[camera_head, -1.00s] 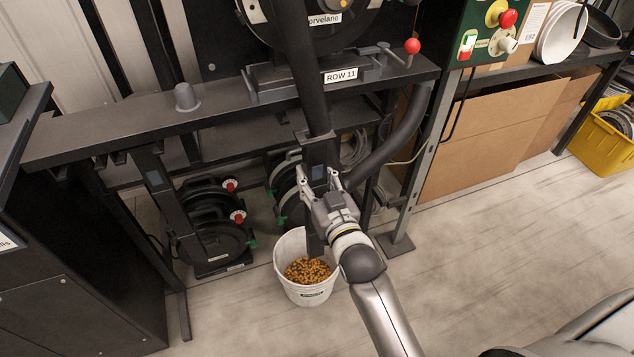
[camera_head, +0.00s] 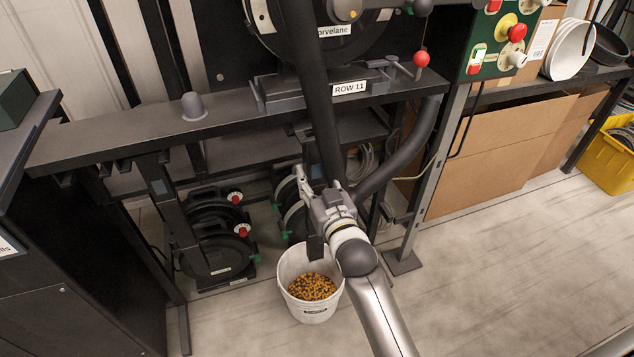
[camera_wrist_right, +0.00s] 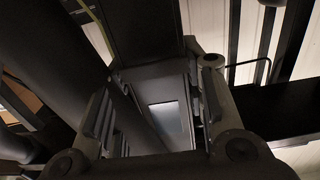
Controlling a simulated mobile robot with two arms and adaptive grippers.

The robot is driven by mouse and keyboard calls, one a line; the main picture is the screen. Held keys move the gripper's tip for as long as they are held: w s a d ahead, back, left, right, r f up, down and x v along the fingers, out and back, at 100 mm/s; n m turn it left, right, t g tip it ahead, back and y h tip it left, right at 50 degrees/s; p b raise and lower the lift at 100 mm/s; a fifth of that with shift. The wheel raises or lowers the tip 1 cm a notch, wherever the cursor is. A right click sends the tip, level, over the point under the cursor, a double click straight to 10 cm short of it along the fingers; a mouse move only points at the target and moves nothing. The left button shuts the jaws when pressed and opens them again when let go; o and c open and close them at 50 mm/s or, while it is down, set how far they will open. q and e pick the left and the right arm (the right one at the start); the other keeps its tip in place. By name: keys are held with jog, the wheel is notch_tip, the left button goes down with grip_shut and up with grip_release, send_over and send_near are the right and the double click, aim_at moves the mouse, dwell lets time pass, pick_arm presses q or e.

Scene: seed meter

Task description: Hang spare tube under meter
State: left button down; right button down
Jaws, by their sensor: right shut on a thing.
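My right gripper (camera_head: 320,184) is shut on a dark, straight tube. The tube's lower end (camera_head: 315,246) shows below the gripper, in front of the white bucket's rim; its upper part is mostly hidden by the gripper and a black hose. In the right wrist view the dark tube with a pale grey patch (camera_wrist_right: 166,121) lies between the fingers (camera_wrist_right: 155,100). The round seed meter (camera_head: 325,30) is above, cut by the top edge. A similar dark tube (camera_head: 178,215) with a grey patch stands under the bar at left. My left gripper is out of view.
A thick black hose (camera_head: 318,110) runs down from the meter in front of the bar (camera_head: 130,139). A white bucket of seeds (camera_head: 313,311) stands on the floor below the gripper. Black units with red knobs (camera_head: 215,240) stand at left. Floor is clear at right.

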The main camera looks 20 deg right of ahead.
jog(key=shift+w, duration=1.3)
pick_arm(q)
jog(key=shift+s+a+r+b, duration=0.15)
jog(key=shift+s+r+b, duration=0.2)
jog(key=shift+b, duration=0.15)
pick_arm(e)
jog(key=shift+w+a+r, duration=0.1)
jog(key=shift+w+a, duration=0.05)
jog(key=shift+w, duration=2.2)
pick_arm(q)
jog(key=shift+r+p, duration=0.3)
jog(key=shift+p, duration=0.05)
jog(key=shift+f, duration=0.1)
pick_arm(e)
jog(key=shift+f, duration=0.3)
jog(key=c, duration=0.8)
grip_release()
jog(key=shift+f, duration=0.15)
